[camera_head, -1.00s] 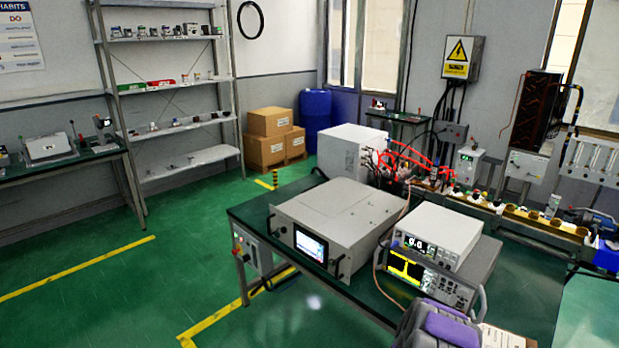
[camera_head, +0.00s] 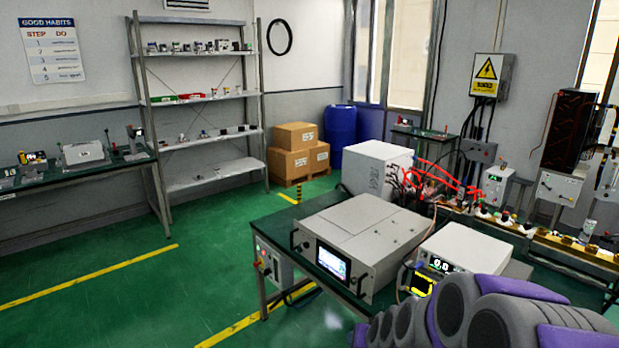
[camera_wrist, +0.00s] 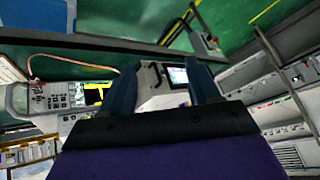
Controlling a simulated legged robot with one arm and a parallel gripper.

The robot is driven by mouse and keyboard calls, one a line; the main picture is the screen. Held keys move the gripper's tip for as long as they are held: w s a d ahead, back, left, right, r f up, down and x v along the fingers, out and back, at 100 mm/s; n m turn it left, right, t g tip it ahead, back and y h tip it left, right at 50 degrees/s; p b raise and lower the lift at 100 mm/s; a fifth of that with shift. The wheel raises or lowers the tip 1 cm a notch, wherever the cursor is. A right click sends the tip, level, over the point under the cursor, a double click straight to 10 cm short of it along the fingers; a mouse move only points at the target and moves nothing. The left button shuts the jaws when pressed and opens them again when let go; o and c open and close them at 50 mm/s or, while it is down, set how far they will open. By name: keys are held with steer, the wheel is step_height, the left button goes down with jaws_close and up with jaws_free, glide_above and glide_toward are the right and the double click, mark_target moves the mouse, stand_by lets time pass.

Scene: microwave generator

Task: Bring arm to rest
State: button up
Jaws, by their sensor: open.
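My gripper (camera_wrist: 161,80) shows in the wrist view with its two dark blue fingers spread apart and nothing between them. Behind the fingers, the white generator box with a lit screen (camera_wrist: 178,76) appears, tilted and apart from them. In the head view my purple and grey arm stretches across the lower right, in front of the bench. The fingers cannot be made out there. The generator (camera_head: 362,238) stands on the green-topped bench (camera_head: 273,227), with its screen facing front.
A white instrument with a display (camera_head: 467,246) sits right of the generator, partly hidden by my arm. A white box (camera_head: 377,168) with red cables stands behind. Cardboard boxes (camera_head: 297,160), a blue drum (camera_head: 341,137) and a shelf (camera_head: 205,97) stand farther back. Green floor at left is clear.

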steer(key=s+r+g, duration=0.3)
steer(key=s, duration=0.9)
steer(key=s+r+n+g+h, duration=0.1)
steer(key=s+r+g, duration=0.2)
steer(key=s, duration=0.9)
steer(key=s+r+n+g, duration=0.1)
steer(key=s+r+g, duration=0.1)
steer(key=s, duration=1.1)
steer(key=shift+d+r+g, duration=0.4)
steer(key=shift+g, duration=0.1)
